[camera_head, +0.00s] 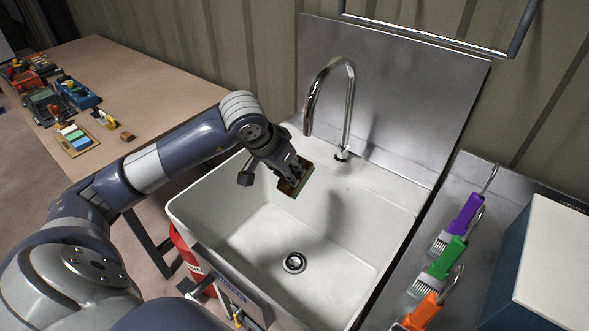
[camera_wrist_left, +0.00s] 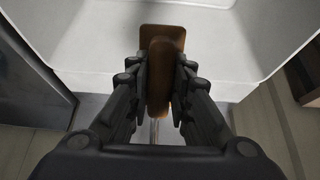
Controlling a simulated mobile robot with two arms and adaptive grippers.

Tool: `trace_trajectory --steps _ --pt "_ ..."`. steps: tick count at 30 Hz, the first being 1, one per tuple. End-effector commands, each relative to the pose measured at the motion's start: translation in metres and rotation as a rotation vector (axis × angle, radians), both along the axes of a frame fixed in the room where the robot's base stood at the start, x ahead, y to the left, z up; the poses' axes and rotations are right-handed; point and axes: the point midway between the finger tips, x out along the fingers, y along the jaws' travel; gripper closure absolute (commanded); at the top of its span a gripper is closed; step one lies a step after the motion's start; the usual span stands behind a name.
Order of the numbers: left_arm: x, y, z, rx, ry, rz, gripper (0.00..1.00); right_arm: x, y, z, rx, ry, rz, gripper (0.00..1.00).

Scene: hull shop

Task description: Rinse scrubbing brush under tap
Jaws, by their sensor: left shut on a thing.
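My left gripper (camera_head: 283,170) is over the left back part of the white sink (camera_head: 200,205), shut on a brown scrubbing brush (camera_head: 294,184). In the left wrist view the gripper (camera_wrist_left: 162,85) has its fingers on both sides of the brush (camera_wrist_left: 164,38), and the sink wall (camera_wrist_left: 80,45) lies beyond. The chrome tap (camera_head: 347,105) curves up at the back of the sink, and its spout end is behind and slightly right of the brush. I see no water running. My right gripper is not in view.
Purple (camera_head: 467,212), green (camera_head: 452,250) and orange (camera_head: 424,309) brushes lie on the steel counter right of the sink. A white-topped box (camera_head: 556,260) stands beyond them. A wooden table (camera_head: 160,85) with several small items is at left. A red cylinder (camera_head: 180,245) stands beside the sink.

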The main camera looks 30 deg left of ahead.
Motion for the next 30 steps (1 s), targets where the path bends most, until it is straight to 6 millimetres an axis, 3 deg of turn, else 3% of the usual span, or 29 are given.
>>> trace_trajectory --steps 16,30 --pt "-0.053 0.004 0.015 0.004 0.0 -0.001 1.0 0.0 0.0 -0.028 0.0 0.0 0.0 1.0" --pt "-0.086 0.009 0.025 0.001 -0.003 0.004 1.0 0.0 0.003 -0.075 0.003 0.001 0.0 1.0"
